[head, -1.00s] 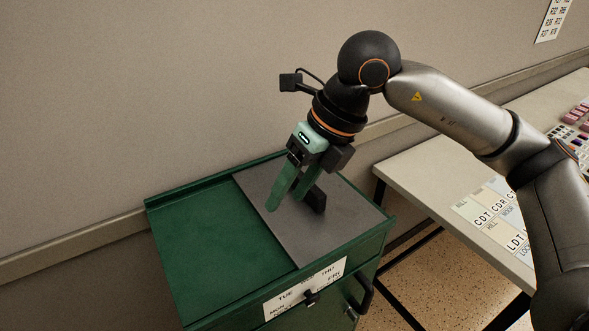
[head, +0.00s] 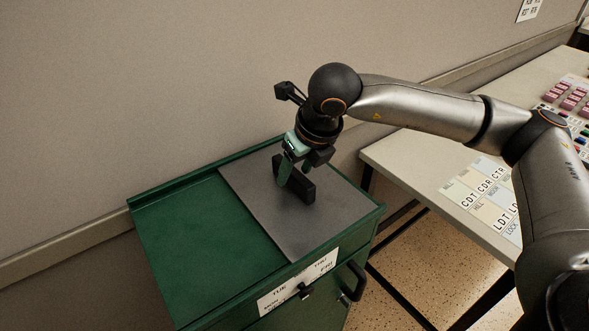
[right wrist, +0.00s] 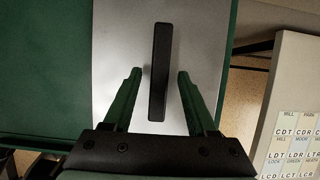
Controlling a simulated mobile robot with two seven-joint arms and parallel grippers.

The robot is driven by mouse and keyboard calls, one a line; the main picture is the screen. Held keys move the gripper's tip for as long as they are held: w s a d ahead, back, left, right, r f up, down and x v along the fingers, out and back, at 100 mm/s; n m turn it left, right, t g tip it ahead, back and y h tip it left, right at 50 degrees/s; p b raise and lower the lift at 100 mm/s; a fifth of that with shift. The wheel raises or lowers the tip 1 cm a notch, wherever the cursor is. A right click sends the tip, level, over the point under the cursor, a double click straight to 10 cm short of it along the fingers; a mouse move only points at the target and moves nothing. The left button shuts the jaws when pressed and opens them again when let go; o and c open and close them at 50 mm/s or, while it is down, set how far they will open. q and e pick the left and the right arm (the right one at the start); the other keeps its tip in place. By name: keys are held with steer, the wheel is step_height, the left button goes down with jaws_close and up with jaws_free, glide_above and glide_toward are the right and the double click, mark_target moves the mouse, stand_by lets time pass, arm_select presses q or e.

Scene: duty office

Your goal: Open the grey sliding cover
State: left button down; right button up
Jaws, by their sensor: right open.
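The grey sliding cover (head: 265,215) lies on the right part of the top of a green cabinet (head: 190,250). A black bar handle (head: 297,188) stands on the cover. In the right wrist view the handle (right wrist: 160,70) lies between the two green fingers, with a gap on each side, and reaches beyond the fingertips. My right gripper (head: 293,176) is open at the handle, pointing down at the cover. The right wrist view also shows the grey cover (right wrist: 205,60) under the gripper (right wrist: 157,76). My left gripper is in no view.
The cabinet's front has a white day label (head: 300,283), a small black knob and a black side handle (head: 355,282). A wall (head: 130,90) stands behind the cabinet. A light table (head: 420,180) with lettered cards stands to the right. The green top left of the cover is bare.

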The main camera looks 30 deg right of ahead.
steer(key=shift+w+f, duration=0.25)
steer(key=shift+f, duration=0.35)
jaws_close()
stand_by(1.1)
